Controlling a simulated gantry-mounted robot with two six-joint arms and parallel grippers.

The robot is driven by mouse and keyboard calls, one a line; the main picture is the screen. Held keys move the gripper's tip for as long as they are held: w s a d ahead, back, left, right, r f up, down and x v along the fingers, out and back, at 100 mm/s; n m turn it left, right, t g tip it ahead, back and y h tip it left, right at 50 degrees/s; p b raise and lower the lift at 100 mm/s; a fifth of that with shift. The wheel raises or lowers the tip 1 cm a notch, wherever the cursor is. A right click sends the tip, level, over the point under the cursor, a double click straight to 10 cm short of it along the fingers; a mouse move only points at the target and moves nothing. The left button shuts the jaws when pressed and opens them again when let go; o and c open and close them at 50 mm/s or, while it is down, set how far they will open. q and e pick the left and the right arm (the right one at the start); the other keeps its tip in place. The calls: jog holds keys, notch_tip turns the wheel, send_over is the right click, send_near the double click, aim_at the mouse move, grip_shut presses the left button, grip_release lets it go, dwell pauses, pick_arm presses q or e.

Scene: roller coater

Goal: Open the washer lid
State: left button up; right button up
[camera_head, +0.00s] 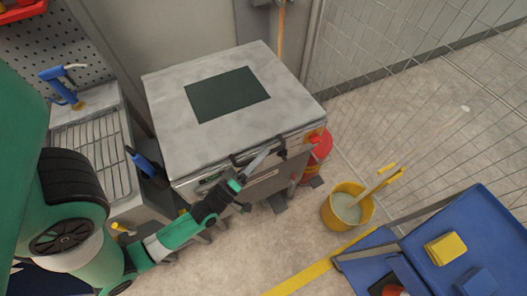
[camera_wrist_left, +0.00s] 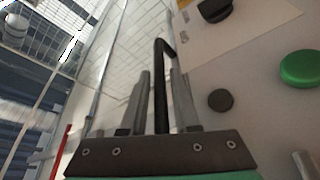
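The washer (camera_head: 230,165) is a grey box with a flat, pale, marbled lid (camera_head: 165,90) that is down. A dark green panel (camera_head: 228,94) is set in the lid. A black bar handle (camera_head: 278,147) runs along the lid's front edge. My left gripper (camera_head: 258,160) is at this handle. In the left wrist view the handle (camera_wrist_left: 162,80) shows between the two grey fingers (camera_wrist_left: 162,100), very close to both. Whether the fingers press on it cannot be told. My right gripper is not in view.
A yellow bucket (camera_head: 335,213) with a stick in it stands right of the washer, near a red container (camera_head: 322,147). A blue cart (camera_head: 490,225) is at lower right. A sink (camera_head: 93,155) stands left. A mesh fence (camera_head: 400,70) is behind.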

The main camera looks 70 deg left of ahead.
pick_arm(q)
jog(key=shift+s, duration=0.1)
grip_shut()
dwell(1.2)
